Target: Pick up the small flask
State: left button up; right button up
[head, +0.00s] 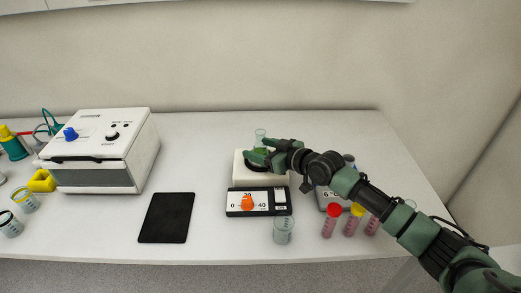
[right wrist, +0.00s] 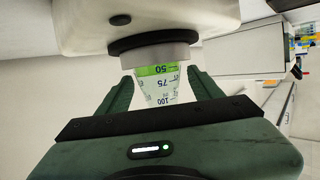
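The small flask (head: 260,134) is clear glass with green liquid and stands on the round black plate of the white hotplate (head: 241,172). In the right wrist view the flask (right wrist: 162,86) appears inverted, with its graduation marks showing. My right gripper (head: 264,153) reaches it from the right in the head view and hides part of it. In the right wrist view the fingers of my right gripper (right wrist: 160,79) are spread on either side of the flask. A gap shows at each side, so the gripper is open. My left gripper is not in view.
A glass beaker (head: 283,232) stands at the hotplate's front right corner. Red-capped (head: 330,222) and yellow-capped (head: 354,220) vials stand near the front edge under my right arm. A black mat (head: 166,218) and a large white device (head: 104,150) are to the left.

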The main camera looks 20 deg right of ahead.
jog(key=c, duration=1.2)
jog(key=shift+c, duration=0.2)
jog(key=shift+r, duration=0.15)
notch_tip(320, 180, up, 20)
jog(key=b, duration=0.2)
